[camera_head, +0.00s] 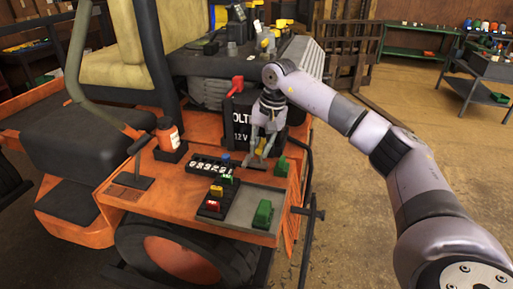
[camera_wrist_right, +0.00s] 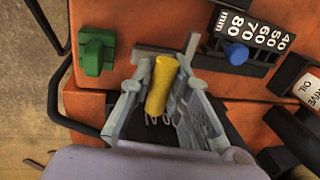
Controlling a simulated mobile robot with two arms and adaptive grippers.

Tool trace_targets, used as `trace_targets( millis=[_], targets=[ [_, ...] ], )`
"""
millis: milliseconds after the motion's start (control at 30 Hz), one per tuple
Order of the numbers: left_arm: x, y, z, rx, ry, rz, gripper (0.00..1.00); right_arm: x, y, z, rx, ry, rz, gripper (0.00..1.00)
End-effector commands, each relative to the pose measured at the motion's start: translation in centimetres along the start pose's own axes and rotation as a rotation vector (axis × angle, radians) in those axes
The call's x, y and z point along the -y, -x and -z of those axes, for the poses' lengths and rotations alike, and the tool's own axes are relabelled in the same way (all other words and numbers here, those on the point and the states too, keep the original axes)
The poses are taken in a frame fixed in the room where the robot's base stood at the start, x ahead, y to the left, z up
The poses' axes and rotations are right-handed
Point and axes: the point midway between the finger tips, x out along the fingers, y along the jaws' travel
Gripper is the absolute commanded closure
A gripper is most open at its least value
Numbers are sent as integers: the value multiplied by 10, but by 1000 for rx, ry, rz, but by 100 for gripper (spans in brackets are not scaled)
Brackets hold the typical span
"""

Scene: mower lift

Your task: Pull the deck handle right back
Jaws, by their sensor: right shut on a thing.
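The deck handle, which looks to be the yellow grip (camera_wrist_right: 160,84), is between the fingers of my right gripper (camera_wrist_right: 155,95) in the right wrist view. The fingers are shut on it, one on each side. In the head view my right gripper (camera_head: 260,145) is low over the orange mower body, in front of the black battery; its fingers hide most of the handle. The handle's base is hidden. My left gripper is not in view.
A green knob (camera_wrist_right: 96,52) stands beside the handle. A height scale (camera_wrist_right: 257,37) with a blue knob (camera_wrist_right: 236,53) is on its other side. An orange bottle (camera_head: 167,134) and a red lever (camera_head: 236,86) are nearby. Floor right of the mower is open.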

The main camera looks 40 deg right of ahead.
Motion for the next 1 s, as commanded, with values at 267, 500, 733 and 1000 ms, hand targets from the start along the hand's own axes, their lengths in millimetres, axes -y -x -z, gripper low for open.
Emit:
trace_targets(
  millis=[267, 500, 733, 1000],
  targets=[
    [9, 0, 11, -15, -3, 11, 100, -1, -1, 1, -2, -3, -1, 66],
    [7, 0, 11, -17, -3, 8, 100, 0, -1, 0, -2, -2, 1, 63],
    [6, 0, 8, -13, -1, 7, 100, 1, 10, 1, -4, -2, 4, 63],
    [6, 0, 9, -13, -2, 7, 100, 1, 65, 1, -4, -2, 5, 63]
  ],
)
